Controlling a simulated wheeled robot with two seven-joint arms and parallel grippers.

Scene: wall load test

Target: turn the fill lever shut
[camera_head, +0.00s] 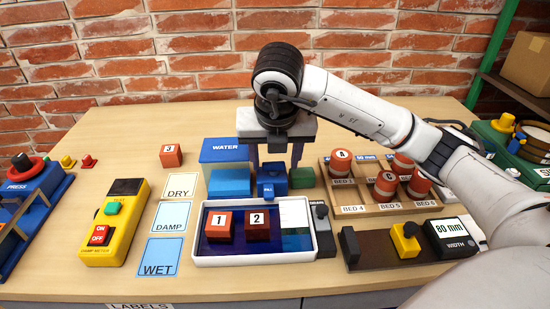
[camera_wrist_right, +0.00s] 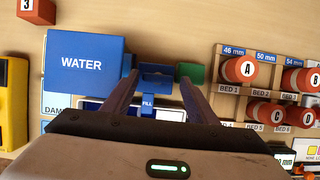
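The fill lever (camera_head: 265,190) is a small blue piece with a FILL label, behind the white tray and beside the WATER tank (camera_head: 224,150). It also shows in the right wrist view (camera_wrist_right: 148,100). My right gripper (camera_head: 276,163) is above it, pointing down. Its two fingers stand apart, one to each side of the blue lever piece in the wrist view (camera_wrist_right: 158,78), with gaps visible. Whether the fingertips reach down to the lever's height I cannot tell. A green block (camera_head: 302,178) sits just right of the lever. My left gripper is not in view.
The white tray (camera_head: 240,261) holds bricks 1 (camera_head: 219,226) and 2 (camera_head: 257,224) in front of the lever. A wooden rack (camera_head: 335,190) of red cylinders stands right. Brick 3 (camera_head: 171,156) and the yellow damp meter (camera_head: 115,222) are left. The back-left table is clear.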

